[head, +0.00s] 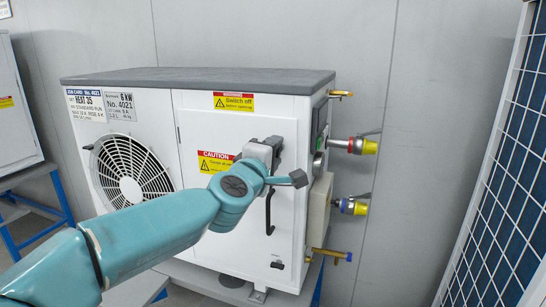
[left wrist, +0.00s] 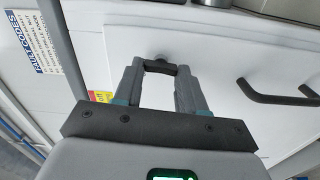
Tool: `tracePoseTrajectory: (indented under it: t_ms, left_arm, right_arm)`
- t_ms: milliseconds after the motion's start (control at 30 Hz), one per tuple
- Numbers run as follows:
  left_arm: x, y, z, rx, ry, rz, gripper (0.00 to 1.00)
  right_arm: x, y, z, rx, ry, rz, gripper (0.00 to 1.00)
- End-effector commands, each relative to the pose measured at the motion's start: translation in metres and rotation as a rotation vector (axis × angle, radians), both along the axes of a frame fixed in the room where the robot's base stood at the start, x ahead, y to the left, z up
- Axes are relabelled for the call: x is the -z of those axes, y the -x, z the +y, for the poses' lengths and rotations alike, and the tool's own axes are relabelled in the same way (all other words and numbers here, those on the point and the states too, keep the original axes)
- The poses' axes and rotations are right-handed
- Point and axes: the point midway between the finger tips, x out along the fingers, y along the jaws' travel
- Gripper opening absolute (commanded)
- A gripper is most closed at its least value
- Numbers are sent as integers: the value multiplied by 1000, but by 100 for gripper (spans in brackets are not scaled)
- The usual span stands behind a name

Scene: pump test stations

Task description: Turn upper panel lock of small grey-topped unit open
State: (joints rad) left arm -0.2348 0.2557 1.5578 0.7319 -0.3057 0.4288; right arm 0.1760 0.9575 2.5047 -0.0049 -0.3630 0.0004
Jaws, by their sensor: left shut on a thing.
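The small grey-topped unit (head: 195,118) is a white box with a dark grey lid and a round fan grille on its front. My left gripper (head: 268,150) is at the upper right of its front panel and covers the upper panel lock in the head view. In the left wrist view the left gripper (left wrist: 160,72) is shut on the upper panel lock (left wrist: 160,67), a small dark piece between the fingertips. Which way the lock is turned I cannot tell. A lower panel lock (head: 277,265) shows near the panel's bottom edge. My right gripper is not in view.
A black bar handle (head: 269,212) stands out just below the gripper; it also shows in the left wrist view (left wrist: 278,96). Yellow-ended hose fittings (head: 366,147) project from the unit's right side. A blue-finned panel (head: 510,170) stands at the far right.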

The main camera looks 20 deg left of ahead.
Motion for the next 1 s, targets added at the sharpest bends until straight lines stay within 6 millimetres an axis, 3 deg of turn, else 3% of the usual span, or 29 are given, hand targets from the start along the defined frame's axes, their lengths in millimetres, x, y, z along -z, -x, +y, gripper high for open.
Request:
tracePoseTrajectory:
  t_ms: [700,733,800,1000]
  left_arm:
    - [-1,0,0,-1,76,1,10]
    - [-1,0,0,-1,75,1,44]
    - [-1,0,0,-1,75,1,66]
    - [0,0,0,0,75,2,66]
  right_arm:
    - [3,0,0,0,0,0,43]
    - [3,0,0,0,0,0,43]
    - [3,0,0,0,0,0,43]
    - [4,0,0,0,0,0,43]
